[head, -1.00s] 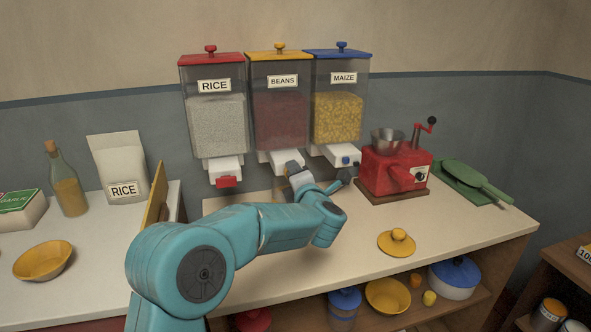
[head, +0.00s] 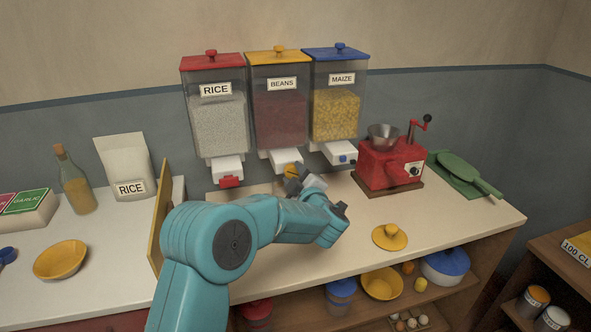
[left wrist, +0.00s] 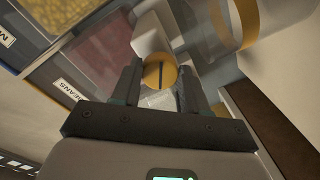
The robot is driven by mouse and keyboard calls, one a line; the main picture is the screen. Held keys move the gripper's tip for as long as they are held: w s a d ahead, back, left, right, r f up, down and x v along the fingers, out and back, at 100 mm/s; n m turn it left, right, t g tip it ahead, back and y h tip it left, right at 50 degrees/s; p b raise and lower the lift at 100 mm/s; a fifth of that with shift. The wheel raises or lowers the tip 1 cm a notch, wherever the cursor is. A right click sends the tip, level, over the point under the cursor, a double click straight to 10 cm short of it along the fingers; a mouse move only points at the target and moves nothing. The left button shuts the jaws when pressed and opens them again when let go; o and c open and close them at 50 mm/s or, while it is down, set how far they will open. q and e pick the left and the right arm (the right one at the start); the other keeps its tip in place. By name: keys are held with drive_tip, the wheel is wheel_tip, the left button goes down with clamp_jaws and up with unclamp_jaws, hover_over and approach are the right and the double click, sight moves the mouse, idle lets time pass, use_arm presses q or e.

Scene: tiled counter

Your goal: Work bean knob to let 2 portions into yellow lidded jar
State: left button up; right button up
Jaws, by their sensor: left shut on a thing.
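The bean dispenser (head: 279,119) hangs in the middle on the wall, with a yellow lid and a BEANS label. Its white spout carries a round yellow knob (head: 291,170). My left gripper (head: 293,182) is at this knob. In the left wrist view the yellow knob (left wrist: 158,73), with a dark slot line, sits between the fingertips, and the gripper is shut on it. A clear vessel with a yellow band (left wrist: 244,22), probably the jar, stands beside the spout there; in the head view my arm hides it. A yellow knobbed lid (head: 390,237) lies on the counter. My right gripper is out of view.
The rice dispenser (head: 218,115) and maize dispenser (head: 336,112) flank the beans closely. A red grinder (head: 388,165) stands to the right. A yellow upright board (head: 160,215) is left of my arm. The counter around the lid is clear.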

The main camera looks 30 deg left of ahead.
use_arm(q)
drive_tip(key=m+p, duration=0.3)
drive_tip(key=m, duration=0.3)
drive_tip(key=shift+y, duration=0.3)
drive_tip(key=m+p, duration=0.2)
drive_tip(key=m, duration=0.1)
drive_tip(key=shift+s+f+m+y+p, duration=0.1)
drive_tip(key=shift+m+y+p, duration=0.3)
drive_tip(key=shift+m, duration=0.9)
drive_tip(key=o, duration=1.1)
drive_tip(key=shift+c, duration=0.2)
drive_tip(key=b+v, duration=0.2)
drive_tip(key=v, duration=1.4)
